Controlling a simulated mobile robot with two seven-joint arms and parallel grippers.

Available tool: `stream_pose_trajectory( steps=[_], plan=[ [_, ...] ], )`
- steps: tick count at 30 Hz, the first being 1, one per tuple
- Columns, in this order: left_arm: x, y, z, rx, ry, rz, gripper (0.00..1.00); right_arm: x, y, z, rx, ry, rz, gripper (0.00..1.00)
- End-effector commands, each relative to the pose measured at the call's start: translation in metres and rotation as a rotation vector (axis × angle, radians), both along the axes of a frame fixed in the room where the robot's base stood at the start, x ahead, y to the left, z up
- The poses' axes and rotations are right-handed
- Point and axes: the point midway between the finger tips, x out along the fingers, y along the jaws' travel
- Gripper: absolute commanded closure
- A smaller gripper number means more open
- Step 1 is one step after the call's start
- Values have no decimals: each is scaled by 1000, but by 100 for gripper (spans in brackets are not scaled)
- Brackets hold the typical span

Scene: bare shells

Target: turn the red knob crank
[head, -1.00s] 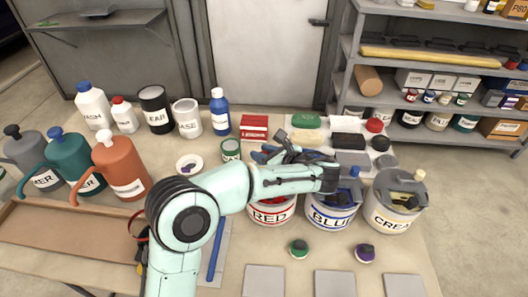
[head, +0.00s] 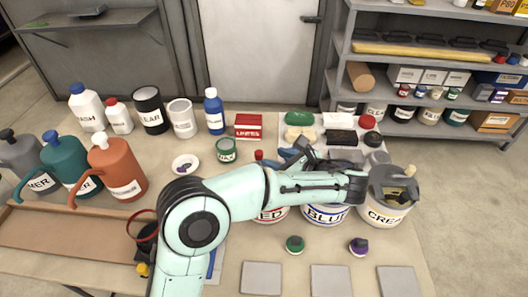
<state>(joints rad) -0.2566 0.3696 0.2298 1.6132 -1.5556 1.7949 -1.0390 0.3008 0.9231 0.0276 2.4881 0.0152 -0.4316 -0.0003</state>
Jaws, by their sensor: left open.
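The red knob (head: 258,155) shows as a small red top just left of my left gripper. The can labelled RED (head: 270,216) stands below it, mostly hidden behind my left arm, so the rest of the crank cannot be seen. My right gripper is not in view.
Cans labelled BLUE (head: 327,216) and CREAM (head: 387,215) stand to the right, close to my arm. A green-topped pot (head: 294,244) and a purple-topped pot (head: 358,247) stand in front. Bottles and jugs fill the left side.

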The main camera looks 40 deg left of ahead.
Motion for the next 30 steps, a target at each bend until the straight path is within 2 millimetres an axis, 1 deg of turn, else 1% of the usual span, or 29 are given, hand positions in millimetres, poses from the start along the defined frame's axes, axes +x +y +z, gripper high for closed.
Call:
stream_pose_trajectory(
  steps=[1,3,6,9,13,30],
  plan=[
    [-1,-12,6,-1,0,-3,49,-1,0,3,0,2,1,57],
    [-4,-23,10,0,-1,-3,49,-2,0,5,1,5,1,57],
    [-7,-35,15,0,0,-1,49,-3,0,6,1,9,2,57],
    [-8,-43,18,-1,0,0,49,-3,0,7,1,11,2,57],
    [-10,-46,19,0,1,2,49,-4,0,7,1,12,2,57],
    [-9,-46,19,0,0,1,49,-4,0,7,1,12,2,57]
  ],
)
